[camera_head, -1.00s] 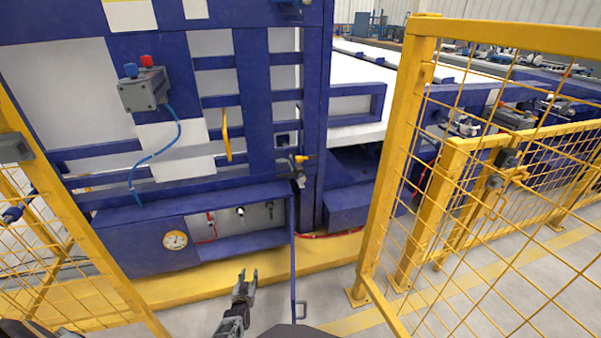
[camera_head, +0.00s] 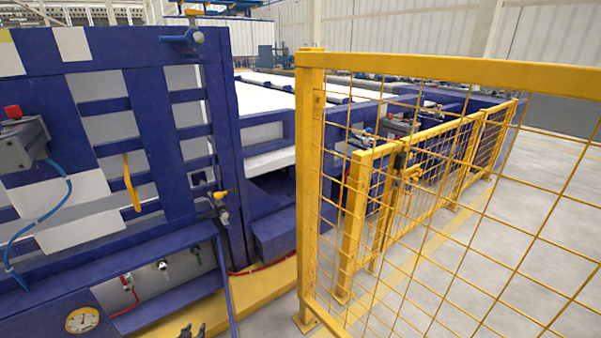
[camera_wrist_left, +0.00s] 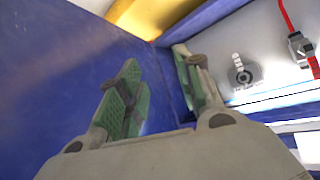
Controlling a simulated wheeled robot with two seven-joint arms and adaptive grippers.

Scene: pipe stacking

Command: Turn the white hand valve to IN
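The white hand valve (camera_head: 162,265) looks small and pale on the grey back panel of the blue recess, between a red-handled valve (camera_head: 126,281) and another small valve (camera_head: 194,249). I cannot read any IN marking or its exact setting. My left gripper (camera_head: 193,331) shows only its fingertips at the bottom edge, below and in front of the recess. In the left wrist view the gripper (camera_wrist_left: 157,62) is open and empty, with its green-padded fingers apart. A pale valve (camera_wrist_left: 240,72) shows there right of the fingers, not touched. My right gripper is not in view.
A round gauge (camera_head: 82,320) sits left of the valves. A blue post stands at the recess's right end. A yellow mesh fence (camera_head: 310,190) stands to the right. A yellow tap (camera_head: 220,195) and yellow handle (camera_head: 131,183) are above the recess.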

